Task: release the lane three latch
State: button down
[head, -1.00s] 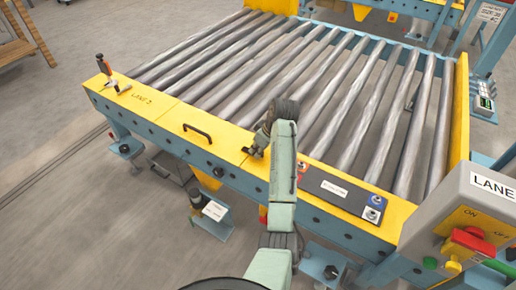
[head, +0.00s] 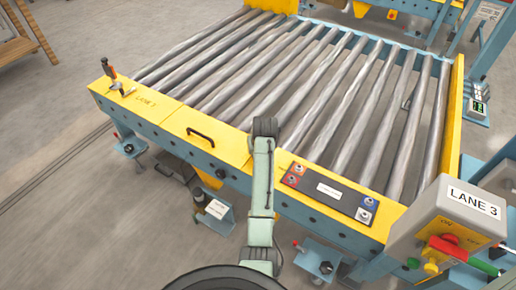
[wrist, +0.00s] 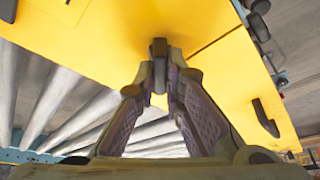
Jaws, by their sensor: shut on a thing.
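The lane three conveyor has a yellow front beam (head: 225,143) marked "LANE 3". In the wrist view, the fingers of my gripper (wrist: 160,70) are closed together on a small dark upright part (wrist: 158,46) against the yellow beam. I cannot tell for sure that this part is the latch. In the head view my own arm hides the fingertips and the gripped part. A clamp with an orange handle (head: 110,73) stands at the beam's left end, away from my gripper. A black grab handle (head: 200,134) lies left of my arm, and also shows in the wrist view (wrist: 265,118).
Grey rollers (head: 300,75) fill the lane behind the beam. A dark button panel (head: 328,191) lies right of my arm. A grey control box (head: 445,222), labelled "LANE 3" with a red switch, stands at the front right. Open floor lies at the left.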

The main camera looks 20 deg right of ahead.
jog(key=m+h+p, duration=0.1)
jog(key=m, duration=0.1)
jog(key=m+p, duration=0.1)
jog(key=m, duration=0.1)
jog(key=shift+w+r+m+g+h, duration=0.15)
jog(key=shift+m+g+h, duration=0.15)
jog(key=shift+h, duration=0.1)
jog(key=m+g+h, duration=0.1)
jog(key=m, duration=0.3)
jog(key=shift+m, duration=0.3)
jog(key=c, duration=1.7)
grip_release()
jog(key=shift+f, duration=0.2)
jog(key=shift+a, duration=0.1)
jog(key=shift+r, duration=0.1)
jog(key=v, duration=1.1)
jog(key=shift+a+r, duration=0.2)
jog(key=shift+r, duration=0.15)
